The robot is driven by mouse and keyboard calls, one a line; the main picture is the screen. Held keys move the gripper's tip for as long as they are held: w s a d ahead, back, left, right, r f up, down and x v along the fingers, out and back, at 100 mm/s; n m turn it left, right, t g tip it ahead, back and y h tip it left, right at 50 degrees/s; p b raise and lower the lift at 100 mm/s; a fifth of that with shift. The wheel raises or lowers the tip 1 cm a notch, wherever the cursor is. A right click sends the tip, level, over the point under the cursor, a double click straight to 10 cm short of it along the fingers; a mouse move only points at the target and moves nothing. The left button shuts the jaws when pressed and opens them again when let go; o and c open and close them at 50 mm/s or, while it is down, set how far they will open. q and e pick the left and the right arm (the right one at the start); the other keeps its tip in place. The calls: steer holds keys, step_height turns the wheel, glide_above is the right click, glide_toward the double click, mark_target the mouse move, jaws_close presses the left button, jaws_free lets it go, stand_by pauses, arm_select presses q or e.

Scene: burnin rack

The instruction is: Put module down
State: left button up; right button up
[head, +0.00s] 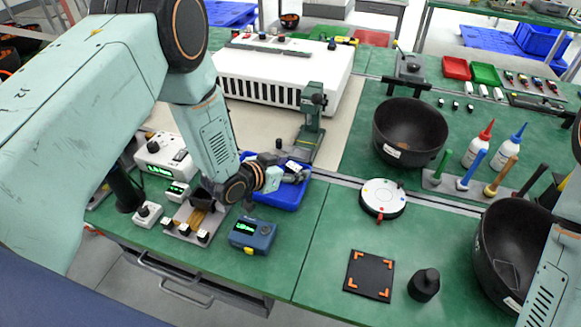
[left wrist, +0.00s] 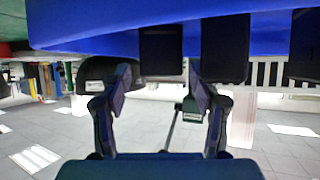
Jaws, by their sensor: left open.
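My left gripper (head: 296,171) is open, low over the blue tray (head: 287,198) behind my wrist. In the left wrist view its two fingers (left wrist: 160,85) are spread apart. That view looks upside down: the blue tray (left wrist: 110,32) fills the top, and dark blocks (left wrist: 161,52) show against it near the fingertips. I cannot tell whether one touches a finger. A dark block (head: 205,191) also shows at a small fixture with yellow strips, left of my wrist. I cannot tell which block is the module. Only part of my right arm shows, at lower right.
A blue device with a green display (head: 252,235) stands in front of my wrist. A white slotted box (head: 285,75) and a green post (head: 312,125) stand behind. To the right are a white round device (head: 382,200), a black pad (head: 369,275) and a black bowl (head: 409,132).

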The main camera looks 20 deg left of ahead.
arm_select(q)
steer(key=shift+a, duration=0.1)
steer(key=shift+w, duration=0.1)
steer(key=shift+r, duration=0.1)
steer(key=p+v, duration=0.1)
steer(key=v, duration=1.1)
steer(key=shift+s, duration=0.2)
stand_by(0.8)
